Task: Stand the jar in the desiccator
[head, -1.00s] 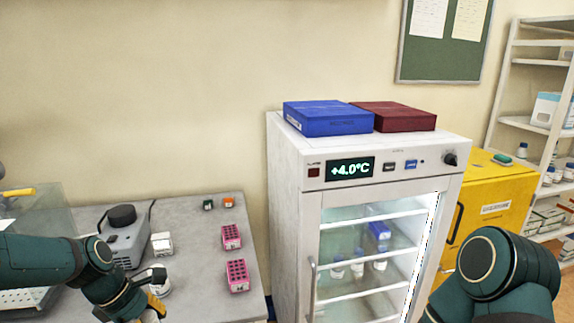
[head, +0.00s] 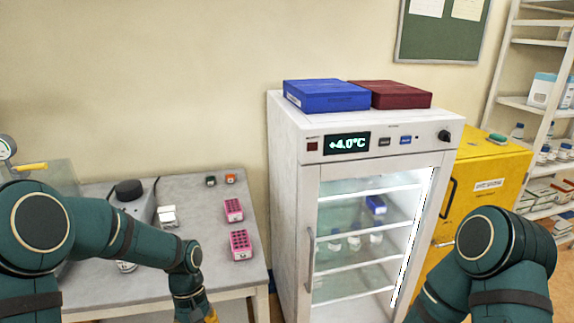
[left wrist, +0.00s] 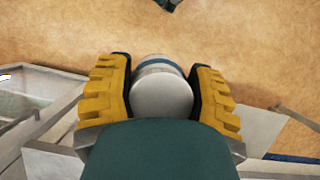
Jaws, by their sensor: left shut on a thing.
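My left gripper (head: 211,316) is at the bottom edge of the head view, in front of the bench, with only a yellow part of it showing. In the left wrist view its yellow fingers (left wrist: 160,72) are shut on the jar (left wrist: 162,97), a round pale thing with a blue band, held over the tan floor. The jar is hidden in the head view. A clear-walled box (head: 62,172) with a gauge (head: 7,146) and yellow handle, apparently the desiccator, stands at the left, partly behind my left arm. My right arm shows, but its gripper is out of view.
The grey bench (head: 200,205) bears two pink racks (head: 241,245) (head: 233,210), a dark-knobbed device (head: 130,192) and a small white box (head: 167,216). A glass-door fridge (head: 290,170) stands right of it, then a yellow cabinet (head: 490,165). Floor shows under the jar.

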